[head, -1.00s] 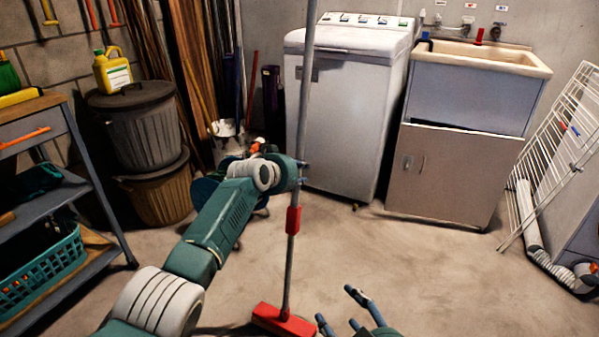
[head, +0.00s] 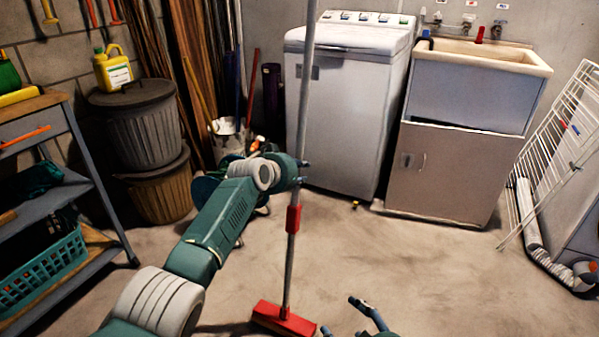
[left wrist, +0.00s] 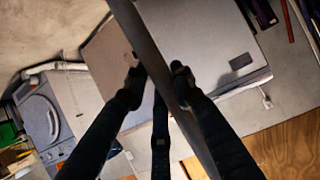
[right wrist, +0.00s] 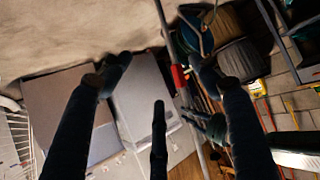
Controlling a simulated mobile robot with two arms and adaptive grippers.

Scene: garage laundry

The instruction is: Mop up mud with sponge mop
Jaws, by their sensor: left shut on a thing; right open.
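The sponge mop (head: 290,260) stands almost upright, with a grey pole, a red sleeve and a red head (head: 284,318) low on the floor. My left gripper (head: 303,171) is shut on the mop's pole above the red sleeve. The left wrist view shows the pole (left wrist: 145,45) between its fingers (left wrist: 157,73). My right gripper (head: 343,318) is open and empty, right of the mop head at the bottom edge. In the right wrist view its fingers (right wrist: 163,65) are apart, with the mop's red sleeve (right wrist: 179,77) behind. I cannot make out a distinct mud patch.
A washing machine (head: 345,120) and a sink cabinet (head: 445,175) stand at the back. Bins (head: 140,130) and a shelf (head: 95,215) with a teal basket (head: 45,270) are left. A drying rack (head: 560,140) leans at right. The middle floor (head: 430,260) is clear.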

